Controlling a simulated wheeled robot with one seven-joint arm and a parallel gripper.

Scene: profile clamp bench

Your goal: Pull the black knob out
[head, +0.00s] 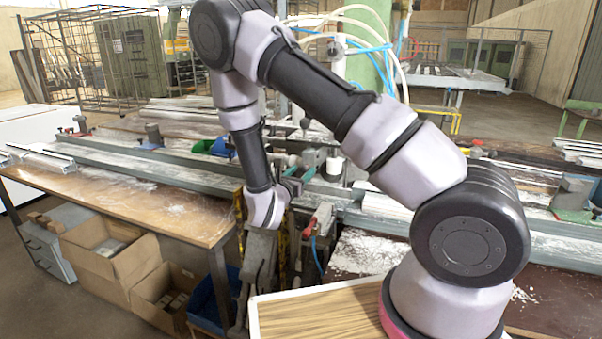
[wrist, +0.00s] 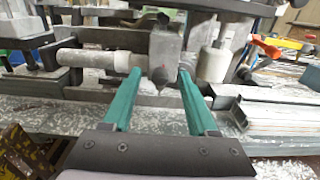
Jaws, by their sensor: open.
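In the wrist view, a small dark knob (wrist: 160,78) with a pointed end shows on the front of a grey clamp block (wrist: 165,47). My gripper (wrist: 160,74) is open, with its two green fingers on either side of this knob. A gap shows on each side, and I see no contact. In the head view my gripper (head: 299,168) is at the clamp on the bench, and the knob between the fingers cannot be made out. A rounder black ball (head: 305,123) stands higher up on the clamp.
A white cylinder (wrist: 212,64) is close to the right finger, and a pale horizontal rod (wrist: 95,61) runs to the left one. A red-orange lever (wrist: 265,46) is at the right. Long metal profiles (head: 150,165) lie along the bench. Cardboard boxes (head: 108,252) stand below.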

